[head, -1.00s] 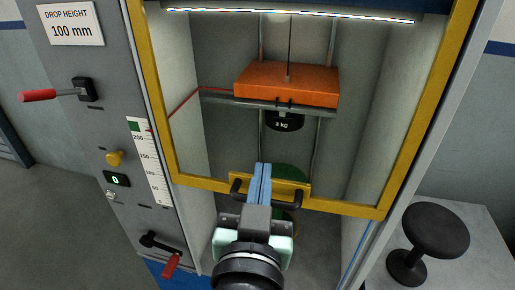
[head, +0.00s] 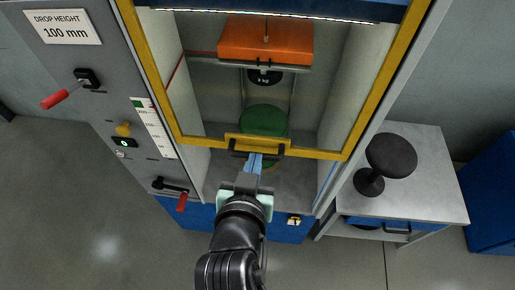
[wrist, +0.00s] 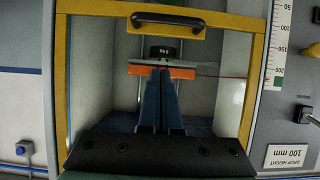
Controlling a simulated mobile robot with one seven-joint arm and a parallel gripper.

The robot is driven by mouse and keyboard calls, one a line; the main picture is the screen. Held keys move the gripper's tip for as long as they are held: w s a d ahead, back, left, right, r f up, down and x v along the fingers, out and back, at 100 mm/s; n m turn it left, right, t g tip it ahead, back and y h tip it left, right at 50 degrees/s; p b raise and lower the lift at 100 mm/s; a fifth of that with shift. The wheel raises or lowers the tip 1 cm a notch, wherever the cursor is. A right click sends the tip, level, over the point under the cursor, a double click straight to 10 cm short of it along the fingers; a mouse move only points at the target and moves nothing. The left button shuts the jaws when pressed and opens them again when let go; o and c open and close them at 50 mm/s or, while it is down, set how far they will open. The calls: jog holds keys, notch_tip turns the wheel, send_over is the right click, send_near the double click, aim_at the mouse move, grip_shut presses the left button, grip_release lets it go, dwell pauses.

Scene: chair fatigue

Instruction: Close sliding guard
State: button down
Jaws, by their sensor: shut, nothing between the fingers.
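The sliding guard is a yellow frame (head: 368,95) on the front of the test machine. It is raised, with an open gap below its bottom rail. A black handle (head: 257,148) sits at the middle of that rail; it also shows at the top of the wrist view (wrist: 167,19). My gripper (head: 255,157) is shut and empty, its blue fingers just below the handle in the head view. In the wrist view my fingers (wrist: 160,72) appear apart from the handle. I cannot tell whether they touch the rail.
Inside the machine are an orange weight block (head: 265,42), a black weight (head: 264,77) and a green round seat (head: 263,121). Left is a panel with a red-handled lever (head: 68,94) and a scale. Right, a black stool (head: 390,158) stands on a grey table (head: 435,190).

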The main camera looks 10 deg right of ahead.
jog(key=p+x, duration=0.2)
jog(key=x, duration=0.6)
jog(key=shift+w, duration=0.1)
jog(key=f, duration=0.2)
jog(key=s+f+p, duration=0.1)
jog(key=f, duration=0.1)
jog(key=shift+a, duration=0.15)
notch_tip(320, 180, down, 44)
jog(key=b, duration=3.9)
jog(key=shift+r, duration=0.15)
